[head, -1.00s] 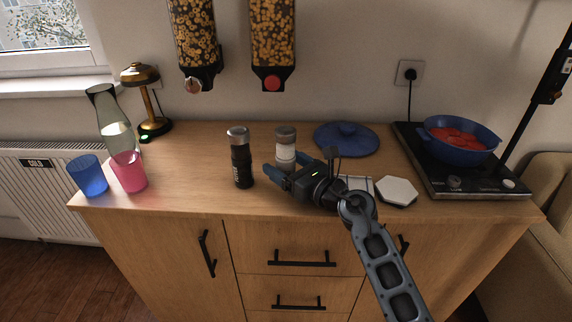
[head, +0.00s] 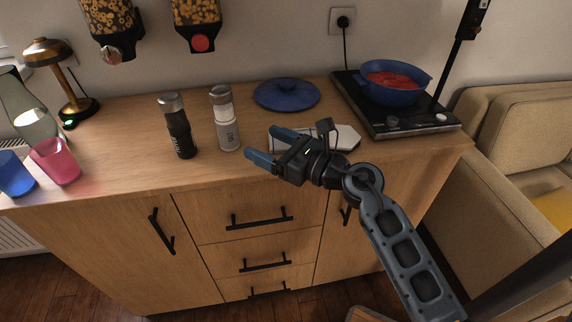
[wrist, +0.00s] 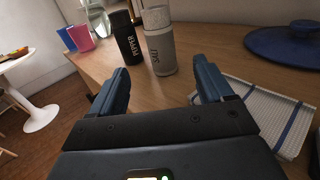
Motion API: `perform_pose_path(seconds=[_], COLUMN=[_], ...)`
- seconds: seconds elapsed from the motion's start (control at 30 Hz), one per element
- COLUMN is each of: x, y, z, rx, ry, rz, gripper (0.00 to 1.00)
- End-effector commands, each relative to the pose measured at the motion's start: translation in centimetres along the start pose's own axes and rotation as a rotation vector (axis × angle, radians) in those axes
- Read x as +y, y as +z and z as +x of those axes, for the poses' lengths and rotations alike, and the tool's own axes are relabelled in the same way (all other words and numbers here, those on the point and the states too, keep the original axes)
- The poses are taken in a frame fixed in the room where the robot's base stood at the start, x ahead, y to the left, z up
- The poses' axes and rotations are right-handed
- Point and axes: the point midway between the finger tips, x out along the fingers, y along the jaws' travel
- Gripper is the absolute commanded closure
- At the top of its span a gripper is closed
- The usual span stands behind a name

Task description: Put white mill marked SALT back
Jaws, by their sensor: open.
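The white mill (head: 226,118) has a silver top and stands upright on the wooden counter. In the wrist view its SALT lettering is readable on the white mill (wrist: 159,42). The black mill (head: 178,126) stands upright to its left; PEPPER is readable on the black mill (wrist: 126,40). My gripper (head: 262,147) is open and empty, with blue fingers. It is in front and to the right of the white mill, apart from it. In the wrist view the white mill stands beyond the gap between the fingertips of my gripper (wrist: 160,80).
A blue lid (head: 286,95) lies behind. A blue pot (head: 391,82) sits on the hob (head: 415,122). Cups and a carafe (head: 28,112) stand at left; dispensers (head: 199,25) hang above.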

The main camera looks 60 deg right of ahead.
Motion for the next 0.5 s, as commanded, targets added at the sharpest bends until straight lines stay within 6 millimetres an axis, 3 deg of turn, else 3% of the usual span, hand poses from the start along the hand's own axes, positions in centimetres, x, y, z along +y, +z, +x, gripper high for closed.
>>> perform_pose_path(seconds=[0.17, 0.27, 0.37, 0.5], x=[0.2, 1.7, 4.9, 10.3], y=[0.0, -0.1, -0.1, 0.4], z=[-0.2, -0.9, -2.7, -7.0], rx=[-0.002, -0.015, -0.04, -0.058], ry=[0.003, 0.026, 0.076, 0.157], rz=[0.01, 0.096, 0.311, 0.794], gripper=[0.2, 0.2, 0.2, 0.2])
